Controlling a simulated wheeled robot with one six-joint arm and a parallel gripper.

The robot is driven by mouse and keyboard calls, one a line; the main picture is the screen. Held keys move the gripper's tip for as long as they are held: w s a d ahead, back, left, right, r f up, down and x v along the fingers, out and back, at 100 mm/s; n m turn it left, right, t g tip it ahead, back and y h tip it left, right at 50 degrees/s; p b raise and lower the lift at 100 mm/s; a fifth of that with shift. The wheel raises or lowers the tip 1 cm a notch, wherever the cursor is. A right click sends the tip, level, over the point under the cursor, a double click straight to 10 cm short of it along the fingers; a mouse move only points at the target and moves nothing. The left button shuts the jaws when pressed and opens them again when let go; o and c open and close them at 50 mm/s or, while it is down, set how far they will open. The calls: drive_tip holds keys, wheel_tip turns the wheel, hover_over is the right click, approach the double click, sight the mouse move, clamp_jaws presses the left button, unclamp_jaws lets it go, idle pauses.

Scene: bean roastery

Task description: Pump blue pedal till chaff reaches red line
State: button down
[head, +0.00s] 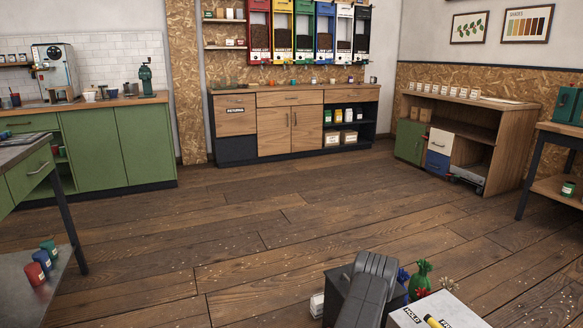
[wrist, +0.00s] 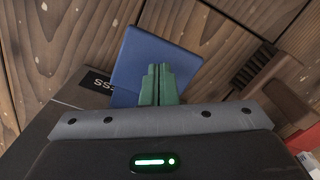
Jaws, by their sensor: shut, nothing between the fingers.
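A flat blue plate, which looks like the blue pedal (wrist: 135,60), shows in the wrist view just beyond and beneath my fingers. My gripper (wrist: 158,72) has its two green fingers side by side with no gap, shut and empty. The fingertips overlap the blue plate in the picture; I cannot tell whether they touch it. A dark surface with a partly hidden white-lettered label (wrist: 98,82) lies left of the plate. In the head view my arm hides my fingers and the pedal. I can make out no chaff level or red line in either view.
A white box marked HOLD (head: 440,312) and a green tied bag (head: 421,280) stand close right of my arm. A brown slotted piece (wrist: 258,66) lies right of my gripper. The wooden floor (head: 250,235) ahead is open, with pale specks, up to the drawer cabinet (head: 290,128).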

drive_tip(key=shift+f+b, duration=1.25)
drive_tip(key=shift+f, duration=0.35)
drive_tip(key=shift+f+b, duration=0.85)
drive_tip(key=shift+b, duration=0.1)
drive_tip(key=shift+s+r, duration=0.1)
drive_tip(key=shift+r, duration=0.05)
wheel_tip(320, 180, up, 9)
drive_tip(key=p, duration=0.5)
idle(0.4)
